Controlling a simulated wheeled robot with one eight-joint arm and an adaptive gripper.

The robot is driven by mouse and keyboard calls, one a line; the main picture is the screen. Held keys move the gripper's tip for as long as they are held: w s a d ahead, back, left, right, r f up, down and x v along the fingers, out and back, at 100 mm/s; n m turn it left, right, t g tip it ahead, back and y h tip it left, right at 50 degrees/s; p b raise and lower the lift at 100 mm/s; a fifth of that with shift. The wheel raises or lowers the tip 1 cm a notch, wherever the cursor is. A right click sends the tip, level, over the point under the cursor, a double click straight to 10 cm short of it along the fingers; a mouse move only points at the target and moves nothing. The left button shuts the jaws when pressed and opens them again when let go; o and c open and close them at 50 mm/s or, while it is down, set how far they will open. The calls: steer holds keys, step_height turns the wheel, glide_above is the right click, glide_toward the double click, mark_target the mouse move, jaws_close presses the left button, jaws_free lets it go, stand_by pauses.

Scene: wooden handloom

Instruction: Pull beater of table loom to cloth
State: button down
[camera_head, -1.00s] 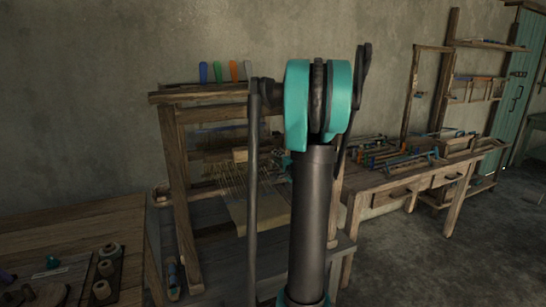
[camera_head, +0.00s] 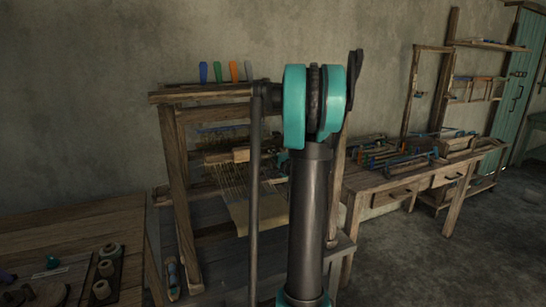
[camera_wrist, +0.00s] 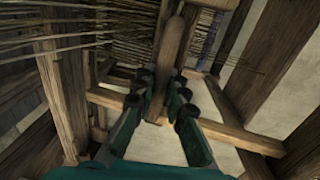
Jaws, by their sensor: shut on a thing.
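The wooden table loom (camera_head: 180,185) stands in the middle of the head view, partly hidden behind my arm. Its warp threads (camera_head: 228,180) run down to a pale woven cloth (camera_head: 246,214). The beater (camera_head: 222,157) shows as a light wooden crossbar over the warp. In the wrist view, the fingers of my gripper (camera_wrist: 163,92) are closed about a wooden piece of the beater (camera_wrist: 172,45), with one finger on each side. The warp threads (camera_wrist: 80,40) spread behind it. My gripper is hidden in the head view.
Loom posts (camera_wrist: 65,95) stand close on both sides of my gripper, and a crossbar (camera_wrist: 235,135) lies near it. A table with spools (camera_head: 85,225) is at left. A workbench with tools (camera_head: 400,180) is at right, with open floor before it.

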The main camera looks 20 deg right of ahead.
steer(key=s+r+g, duration=0.3)
steer(key=s+g, duration=0.2)
steer(key=s, duration=0.6)
steer(key=shift+s+d, duration=0.25)
steer(key=shift+s, duration=0.1)
steer(key=shift+f, duration=0.1)
steer(key=c, duration=1.8)
jaws_free()
steer(key=shift+s, duration=0.1)
steer(key=v, duration=1.2)
steer(key=shift+a, duration=0.15)
